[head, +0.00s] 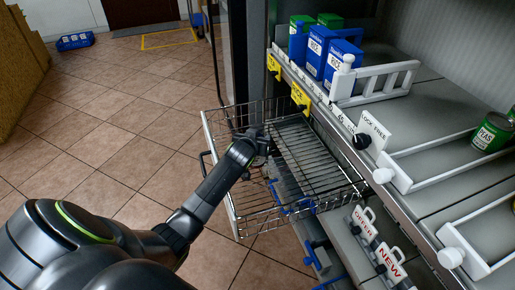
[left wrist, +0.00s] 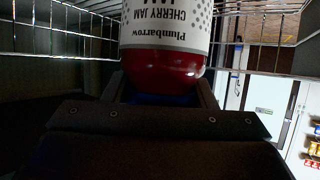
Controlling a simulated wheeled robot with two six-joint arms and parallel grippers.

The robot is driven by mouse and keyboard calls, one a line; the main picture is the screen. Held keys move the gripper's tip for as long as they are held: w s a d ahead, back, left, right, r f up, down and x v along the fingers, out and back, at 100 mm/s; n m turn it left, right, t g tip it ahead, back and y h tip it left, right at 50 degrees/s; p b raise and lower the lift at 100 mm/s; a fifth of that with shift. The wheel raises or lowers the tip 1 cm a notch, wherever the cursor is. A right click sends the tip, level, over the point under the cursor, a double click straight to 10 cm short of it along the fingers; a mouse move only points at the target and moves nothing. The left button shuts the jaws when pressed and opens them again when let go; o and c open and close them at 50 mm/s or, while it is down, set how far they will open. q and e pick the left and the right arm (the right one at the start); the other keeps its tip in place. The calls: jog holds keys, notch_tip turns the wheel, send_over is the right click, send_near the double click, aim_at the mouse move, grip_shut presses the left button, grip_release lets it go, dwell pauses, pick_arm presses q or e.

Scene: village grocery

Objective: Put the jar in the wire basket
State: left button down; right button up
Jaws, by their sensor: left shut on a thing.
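The wire basket (head: 221,180) juts out from the shelving in the head view, with wire walls and a wire floor. My left gripper (head: 261,147) is over the left part of the basket. In the left wrist view it is shut on the jar (left wrist: 165,62), a dark red jar with a white "Plumbarrow Cherry Jam" label that appears upside down. Basket wires (left wrist: 60,38) show on both sides of the jar there. In the head view the jar is hidden by my gripper. Whether it touches the basket floor, I cannot tell. My right gripper is out of view.
A shelf with blue rice boxes (head: 316,50), a white rail divider (head: 382,82) and a green can (head: 491,132) is on the right. Lower shelves carry "Offer" and "New" tags (head: 390,262). The tiled floor (head: 110,120) on the left is mostly clear.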

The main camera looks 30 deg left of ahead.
pick_arm(q)
notch_tip(320, 180, down, 2)
jog(key=shift+f+b, duration=0.25)
jog(key=shift+b, duration=0.2)
jog(key=shift+f, duration=0.35)
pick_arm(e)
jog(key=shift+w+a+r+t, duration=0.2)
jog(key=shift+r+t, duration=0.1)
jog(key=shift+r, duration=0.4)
pick_arm(q)
jog(key=c, duration=0.6)
grip_release()
jog(key=shift+f, duration=0.1)
jog(key=shift+s+d+r, duration=0.15)
jog(key=shift+s+r, duration=0.2)
jog(key=shift+s, duration=0.15)
jog(key=p+v, duration=0.2)
jog(key=v, duration=0.4)
jog(key=shift+s+p, duration=0.25)
jog(key=shift+p, duration=0.05)
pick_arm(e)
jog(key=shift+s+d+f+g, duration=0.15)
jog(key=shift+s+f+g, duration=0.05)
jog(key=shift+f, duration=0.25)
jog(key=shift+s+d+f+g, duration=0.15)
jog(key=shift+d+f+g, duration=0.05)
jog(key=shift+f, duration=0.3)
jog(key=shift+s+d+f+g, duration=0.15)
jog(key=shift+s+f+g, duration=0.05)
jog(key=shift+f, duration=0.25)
